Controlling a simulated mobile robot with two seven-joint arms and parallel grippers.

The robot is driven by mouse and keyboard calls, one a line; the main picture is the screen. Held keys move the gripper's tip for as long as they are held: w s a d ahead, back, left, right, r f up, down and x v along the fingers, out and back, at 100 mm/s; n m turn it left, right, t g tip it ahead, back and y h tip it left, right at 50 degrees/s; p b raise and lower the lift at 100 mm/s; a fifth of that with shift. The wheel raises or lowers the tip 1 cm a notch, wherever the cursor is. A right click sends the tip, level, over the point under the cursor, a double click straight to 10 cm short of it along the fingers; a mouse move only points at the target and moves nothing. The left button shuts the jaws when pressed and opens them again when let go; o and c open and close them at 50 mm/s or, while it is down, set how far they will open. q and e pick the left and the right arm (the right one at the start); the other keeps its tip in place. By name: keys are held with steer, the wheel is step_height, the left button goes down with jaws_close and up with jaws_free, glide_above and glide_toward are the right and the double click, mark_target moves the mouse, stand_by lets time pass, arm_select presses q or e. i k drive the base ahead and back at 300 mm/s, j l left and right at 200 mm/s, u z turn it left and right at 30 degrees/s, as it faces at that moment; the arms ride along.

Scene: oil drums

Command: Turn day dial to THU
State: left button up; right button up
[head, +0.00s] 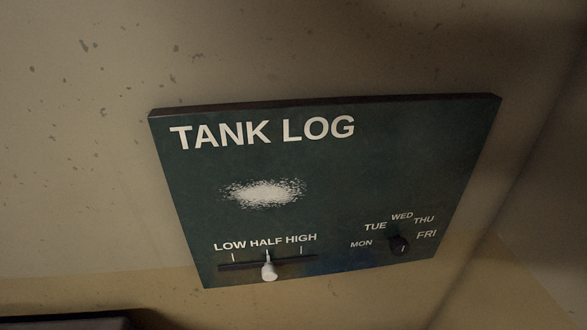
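The day dial (398,246) is a small black knob at the lower right of a dark green TANK LOG board (330,180) on the wall. The labels MON, TUE, WED, THU and FRI fan around it from left, over the top, to right. THU is at its upper right. A small pale mark shows on the right part of the knob, but I cannot tell for sure which day it points to. Neither of my grippers is in view, and nothing touches the dial.
A level slider (268,270) with a pale handle sits at the board's lower left, under HALF. A white smudge (264,192) is above it. A dark edge (80,321) shows at the bottom left. A wall corner runs along the right. The space before the board looks clear.

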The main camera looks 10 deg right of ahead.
mark_target(399, 246)
steer(key=i+z, duration=0.15)
steer(key=z, duration=0.25)
steer(key=i+z, duration=0.15)
steer(key=z, duration=0.2)
steer(key=i+j+z, duration=0.1)
steer(key=z, duration=0.3)
